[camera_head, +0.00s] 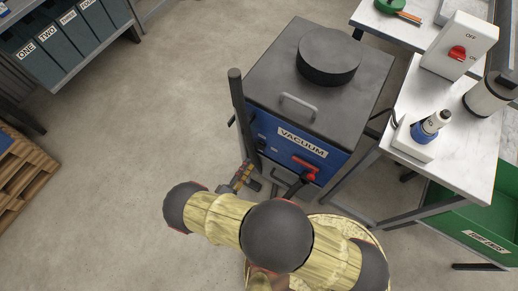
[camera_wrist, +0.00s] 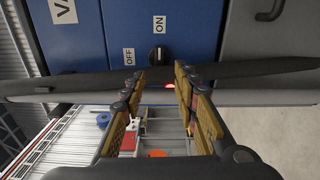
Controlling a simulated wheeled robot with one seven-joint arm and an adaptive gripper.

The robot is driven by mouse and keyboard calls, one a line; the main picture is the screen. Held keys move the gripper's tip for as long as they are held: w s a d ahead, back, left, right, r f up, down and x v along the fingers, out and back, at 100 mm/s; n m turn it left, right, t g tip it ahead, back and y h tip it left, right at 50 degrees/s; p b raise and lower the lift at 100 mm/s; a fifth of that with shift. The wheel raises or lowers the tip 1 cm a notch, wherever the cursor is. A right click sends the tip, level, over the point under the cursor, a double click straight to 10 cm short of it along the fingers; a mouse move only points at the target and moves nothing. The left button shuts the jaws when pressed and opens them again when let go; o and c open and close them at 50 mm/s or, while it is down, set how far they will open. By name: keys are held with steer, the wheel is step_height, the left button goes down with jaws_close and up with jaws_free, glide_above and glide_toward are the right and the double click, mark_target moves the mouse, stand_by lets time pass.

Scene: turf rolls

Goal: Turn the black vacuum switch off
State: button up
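The vacuum (camera_head: 302,142) is a dark grey and blue cabinet standing on the floor. In the wrist view the black switch (camera_wrist: 159,54) sits on its blue panel (camera_wrist: 185,30). The "ON" label is above the switch and "OFF" is to its left. A pale mark on the switch appears to point up toward "ON". My gripper (camera_wrist: 160,74) is open and empty, its fingers spread below the switch in that view and apart from it. In the head view my gripper (camera_head: 242,175) is low by the vacuum's front left; the switch cannot be made out there.
A dark bar (camera_wrist: 65,88) crosses the wrist view close to the fingertips. A red handle (camera_head: 305,168) is on the vacuum's front. A white workbench (camera_head: 455,160) stands right, with a green crate (camera_head: 440,210) below.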

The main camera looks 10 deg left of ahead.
mark_target(258, 149)
steer(key=shift+m, duration=0.3)
steer(key=shift+b+x, duration=1.1)
steer(key=shift+x, duration=2.8)
steer(key=shift+c, duration=0.8)
jaws_close()
